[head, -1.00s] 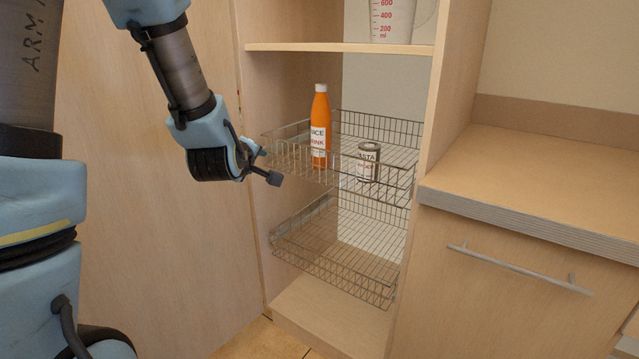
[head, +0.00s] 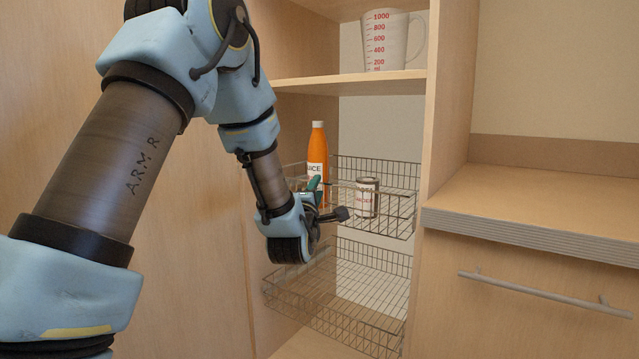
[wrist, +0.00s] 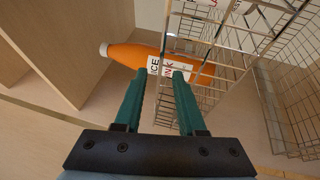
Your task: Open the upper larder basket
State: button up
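The upper larder basket (head: 397,222) is a wire basket inside the open cabinet. It holds an orange juice bottle (head: 317,143) and a tin can (head: 366,199). My gripper (head: 314,186) is at the basket's front left, and my arm hides that corner. In the wrist view, the two green fingers of my gripper (wrist: 160,78) are apart, with nothing clearly held between them. They point at the basket's wire rim and the bottle (wrist: 125,55), which appears sideways there. Whether the fingers touch the wire, I cannot tell.
A lower wire basket (head: 345,320) sits beneath. A shelf (head: 350,84) above bears a measuring jug (head: 388,42). A counter (head: 540,205) with a handled front (head: 545,296) stands to the right. A wooden panel (head: 190,250) is at the left.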

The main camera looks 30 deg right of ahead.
jog(key=shift+x, duration=2)
jog(key=shift+c, duration=0.3)
grip_shut()
